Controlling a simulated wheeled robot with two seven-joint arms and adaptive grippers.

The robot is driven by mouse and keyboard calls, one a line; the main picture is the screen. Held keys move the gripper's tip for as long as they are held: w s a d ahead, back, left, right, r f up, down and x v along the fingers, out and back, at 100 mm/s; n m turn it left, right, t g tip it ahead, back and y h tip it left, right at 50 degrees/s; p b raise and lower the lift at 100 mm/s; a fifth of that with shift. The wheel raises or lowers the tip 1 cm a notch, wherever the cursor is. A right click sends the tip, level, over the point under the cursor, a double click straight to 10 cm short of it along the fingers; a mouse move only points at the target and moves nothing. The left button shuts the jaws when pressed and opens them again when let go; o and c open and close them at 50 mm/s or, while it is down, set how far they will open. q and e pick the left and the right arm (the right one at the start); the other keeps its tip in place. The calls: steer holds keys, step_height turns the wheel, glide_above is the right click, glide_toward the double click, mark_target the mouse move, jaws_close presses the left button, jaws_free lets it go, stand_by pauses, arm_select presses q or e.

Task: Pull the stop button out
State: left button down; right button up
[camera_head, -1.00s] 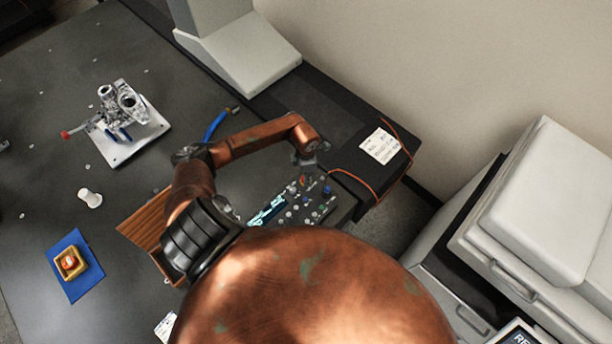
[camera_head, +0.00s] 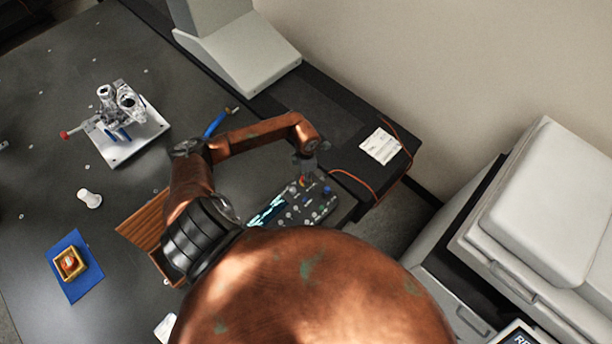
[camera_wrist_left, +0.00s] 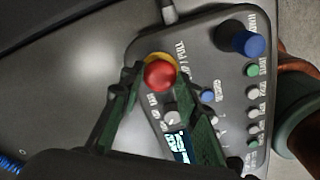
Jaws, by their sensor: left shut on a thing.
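The red stop button (camera_wrist_left: 160,75) with a yellow collar (camera_wrist_left: 158,57) sits at the cable end of the grey control box (camera_wrist_left: 225,85). In the head view the control box (camera_head: 322,208) lies on the dark table, and the small red button (camera_head: 302,181) shows just under my gripper. My left gripper (camera_wrist_left: 160,78) has its two green fingers on either side of the red button, shut on it. In the head view the left gripper (camera_head: 304,170) is small and partly hidden by its wrist. My right gripper is not in view.
A blue knob (camera_wrist_left: 253,46) and several small buttons stand beside the stop button. A lit display (camera_head: 267,212) is on the box. An orange cable (camera_head: 372,190) runs near the table edge. A wooden box (camera_head: 147,228) stands left of my arm. A white plate with a fixture (camera_head: 127,140) is farther left.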

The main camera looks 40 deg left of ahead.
arm_select(q)
steer(key=shift+w+r, duration=0.1)
steer(key=shift+r, duration=0.1)
steer(key=c, duration=1.9)
jaws_free()
steer(key=o, duration=0.3)
steer(key=shift+r, duration=0.1)
steer(key=shift+o, duration=0.7)
step_height(320, 180, up, 12)
steer(key=shift+f, duration=0.25)
step_height(320, 180, down, 13)
steer(key=shift+r, duration=0.15)
